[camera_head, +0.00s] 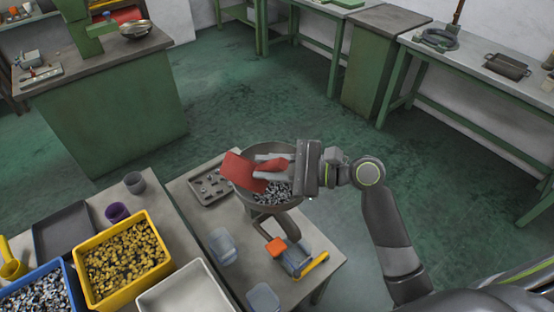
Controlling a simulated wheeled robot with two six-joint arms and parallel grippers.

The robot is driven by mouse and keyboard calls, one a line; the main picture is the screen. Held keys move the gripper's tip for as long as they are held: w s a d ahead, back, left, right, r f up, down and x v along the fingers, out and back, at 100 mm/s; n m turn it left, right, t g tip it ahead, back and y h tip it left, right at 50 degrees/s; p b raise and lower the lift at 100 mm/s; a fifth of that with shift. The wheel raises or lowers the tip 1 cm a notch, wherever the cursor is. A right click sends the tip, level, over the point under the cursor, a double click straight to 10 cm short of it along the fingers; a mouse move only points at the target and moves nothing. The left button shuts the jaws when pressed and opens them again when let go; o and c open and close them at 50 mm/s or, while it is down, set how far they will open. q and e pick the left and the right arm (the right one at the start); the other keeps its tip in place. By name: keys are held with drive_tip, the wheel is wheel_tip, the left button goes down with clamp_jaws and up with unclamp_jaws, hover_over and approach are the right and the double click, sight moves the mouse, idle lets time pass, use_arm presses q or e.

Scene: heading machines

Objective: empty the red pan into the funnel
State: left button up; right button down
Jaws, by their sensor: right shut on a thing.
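The red pan (238,170) is tilted over the left side of the round grey funnel (256,150). My right gripper (268,168) is shut on the red pan, its arm coming in from the right. Small silvery parts (275,192) lie in the funnel, below the gripper. The inside of the pan is hard to make out, so I cannot tell whether anything lies in it. My left gripper is not in view.
Below the funnel are a blue-grey device with an orange part (276,246) and a clear cup (222,246). A grey tray (211,186) lies left of the funnel. A yellow bin (150,220) and a blue bin (70,275) stand lower left. Green floor is open behind.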

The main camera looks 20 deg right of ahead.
drive_tip(key=s+a+f+n+h+b, duration=0.1)
drive_tip(key=b, duration=0.1)
drive_tip(key=s+a+f+n+b, duration=0.1)
drive_tip(key=n+b, duration=0.1)
drive_tip(key=b, duration=0.1)
drive_tip(key=shift+a+h+b, duration=0.3)
drive_tip(key=shift+a+h, duration=0.05)
drive_tip(key=shift+h, duration=0.05)
drive_tip(key=n, duration=0.1)
drive_tip(key=s+a+f+n+h, duration=0.1)
drive_tip(key=a+n+t+h+p, duration=0.1)
drive_tip(key=n, duration=0.1)
drive_tip(key=shift+s+f, duration=0.3)
drive_tip(key=shift+s, duration=0.05)
drive_tip(key=shift+h, duration=0.3)
drive_tip(key=shift+d, duration=0.15)
